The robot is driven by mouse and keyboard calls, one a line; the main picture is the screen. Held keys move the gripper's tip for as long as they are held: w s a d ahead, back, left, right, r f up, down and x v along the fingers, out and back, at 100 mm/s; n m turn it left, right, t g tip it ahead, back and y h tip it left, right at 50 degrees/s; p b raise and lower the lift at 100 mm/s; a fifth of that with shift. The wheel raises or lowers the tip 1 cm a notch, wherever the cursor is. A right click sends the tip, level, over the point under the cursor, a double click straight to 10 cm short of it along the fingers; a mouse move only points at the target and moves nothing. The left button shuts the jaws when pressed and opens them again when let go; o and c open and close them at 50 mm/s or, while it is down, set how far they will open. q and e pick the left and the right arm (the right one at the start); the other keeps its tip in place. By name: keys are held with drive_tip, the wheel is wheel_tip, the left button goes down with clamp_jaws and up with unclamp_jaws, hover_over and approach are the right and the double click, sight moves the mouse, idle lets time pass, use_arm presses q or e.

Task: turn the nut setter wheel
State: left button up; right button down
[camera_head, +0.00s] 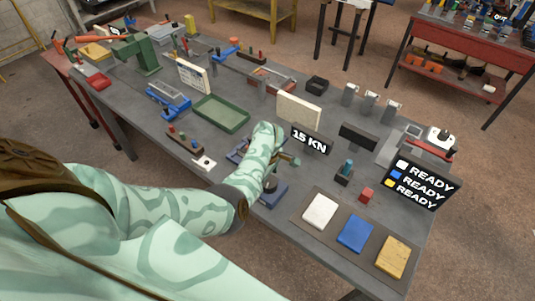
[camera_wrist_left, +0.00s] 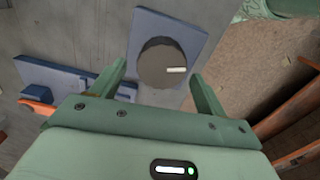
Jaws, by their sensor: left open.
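The nut setter wheel (camera_wrist_left: 158,66) is a dark round knob with a short white mark, set on a blue-grey plate (camera_wrist_left: 190,36) in the left wrist view. My left gripper (camera_wrist_left: 160,70) is open, its two green fingers apart with the wheel showing between their tips. Whether the fingers touch the wheel I cannot tell. In the head view my left gripper (camera_head: 284,163) is over the bench, near a blue base (camera_head: 273,195) with a dark round part (camera_head: 269,183) on it, partly hidden by my arm. My right gripper is not in view.
A "15 KN" sign (camera_head: 310,141) stands just beyond the gripper. White (camera_head: 320,211), blue (camera_head: 355,233) and yellow (camera_head: 393,257) pads lie on the right, below a "READY" display (camera_head: 420,184). A green tray (camera_head: 221,114) and a small red block (camera_head: 366,195) are nearby.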

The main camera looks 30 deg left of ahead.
sight(268, 180)
use_arm(q)
wheel_tip(268, 180, up, 14)
drive_tip(key=p, duration=0.4)
drive_tip(key=shift+r, duration=0.1)
